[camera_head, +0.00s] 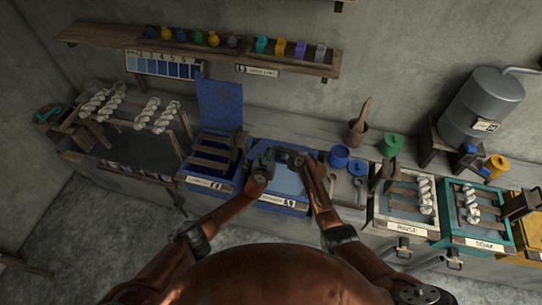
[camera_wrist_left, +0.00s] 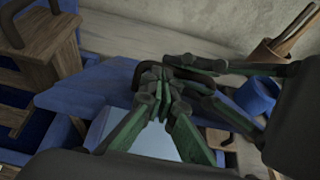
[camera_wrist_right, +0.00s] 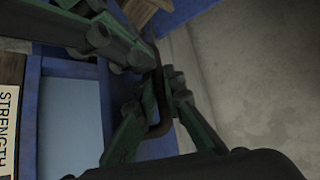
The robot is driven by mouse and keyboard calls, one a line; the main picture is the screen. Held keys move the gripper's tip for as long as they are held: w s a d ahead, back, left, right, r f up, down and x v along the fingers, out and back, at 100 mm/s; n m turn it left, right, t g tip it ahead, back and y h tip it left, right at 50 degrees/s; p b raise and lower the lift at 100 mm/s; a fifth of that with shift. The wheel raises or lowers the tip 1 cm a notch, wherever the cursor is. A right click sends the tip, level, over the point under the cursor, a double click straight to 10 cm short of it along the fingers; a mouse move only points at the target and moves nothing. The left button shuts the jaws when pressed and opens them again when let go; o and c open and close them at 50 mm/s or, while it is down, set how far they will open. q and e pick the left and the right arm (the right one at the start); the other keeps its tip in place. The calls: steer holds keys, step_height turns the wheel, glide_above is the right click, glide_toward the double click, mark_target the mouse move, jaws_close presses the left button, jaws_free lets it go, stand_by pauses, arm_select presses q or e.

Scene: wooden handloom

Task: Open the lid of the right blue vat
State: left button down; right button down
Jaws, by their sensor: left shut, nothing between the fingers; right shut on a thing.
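The right blue vat (camera_head: 283,203) stands in the middle of the bench with a label on its front. Its blue lid (camera_head: 290,181) has a paler panel and lies over the vat; I cannot tell whether it is slightly raised. The lid's dark handle (camera_wrist_right: 158,100) is at the far side. My right gripper (camera_head: 291,157) is shut on this handle, and in the right wrist view the fingers (camera_wrist_right: 160,90) close around it. My left gripper (camera_head: 266,161) is shut and empty just left of the handle; its fingers (camera_wrist_left: 168,95) show close together in the left wrist view.
The left blue vat (camera_head: 197,183) has its lid (camera_head: 220,103) standing up, with a wooden rack on it. Blue pots (camera_head: 339,156) and a wooden spoon (camera_head: 332,184) lie to the right. The rinse vat (camera_head: 405,229) is farther right. A shelf (camera_head: 210,55) hangs behind.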

arm_select(q)
steer(key=shift+w+d+r+g, duration=0.2)
steer(key=shift+w+r+g, duration=0.1)
steer(key=shift+w+r, duration=0.15)
arm_select(e)
steer(key=c, duration=2.3)
jaws_free()
